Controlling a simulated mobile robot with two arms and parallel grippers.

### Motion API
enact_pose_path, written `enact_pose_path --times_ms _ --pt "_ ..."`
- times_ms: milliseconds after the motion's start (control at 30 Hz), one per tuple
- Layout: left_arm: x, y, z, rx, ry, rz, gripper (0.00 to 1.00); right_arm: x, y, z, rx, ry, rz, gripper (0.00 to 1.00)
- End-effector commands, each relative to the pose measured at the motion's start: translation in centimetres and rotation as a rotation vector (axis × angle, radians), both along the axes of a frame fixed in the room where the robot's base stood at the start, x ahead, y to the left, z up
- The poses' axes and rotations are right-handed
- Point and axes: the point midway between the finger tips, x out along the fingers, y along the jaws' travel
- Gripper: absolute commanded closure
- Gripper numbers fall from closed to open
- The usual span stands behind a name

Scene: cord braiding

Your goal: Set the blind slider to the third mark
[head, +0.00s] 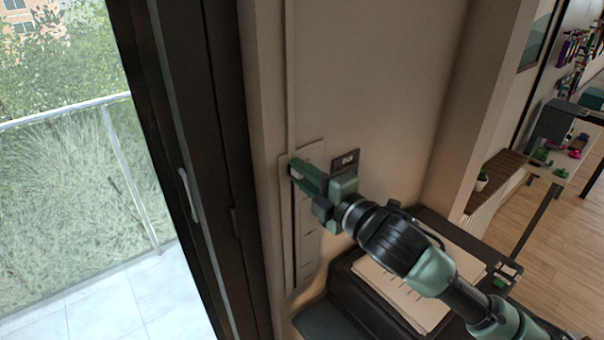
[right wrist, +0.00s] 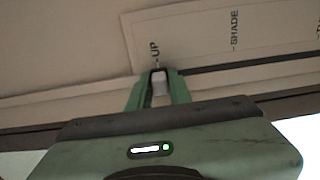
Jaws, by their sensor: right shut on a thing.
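A pale slider panel (head: 311,153) is fixed upright to the wall beside the dark door frame, with a dark slot running down it. The right wrist view shows its label plate (right wrist: 200,38), with a mark reading UP, then SHADE, then a third word cut off at the edge. My right gripper (head: 295,170) is at the upper end of the panel. Its fingers (right wrist: 158,76) are closed around the small pale slider knob (right wrist: 160,88), which stands level with the UP mark. The fingers hide most of the knob in the head view. My left gripper is not in view.
A small dark wall plate (head: 346,161) is just right of the panel. A dark cabinet with papers (head: 420,295) stands below my right arm. A glass door with a dark frame (head: 180,110) is on the left. The wall above the arm is bare.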

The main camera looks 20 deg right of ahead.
Motion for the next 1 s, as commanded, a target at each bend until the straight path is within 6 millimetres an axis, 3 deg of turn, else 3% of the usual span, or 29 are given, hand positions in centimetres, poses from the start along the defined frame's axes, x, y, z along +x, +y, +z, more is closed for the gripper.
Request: enact_pose_path --times_ms 1000 --pt "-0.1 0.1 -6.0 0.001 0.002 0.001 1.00 -0.1 0.1 -8.6 -0.001 0.008 0.002 1.00"
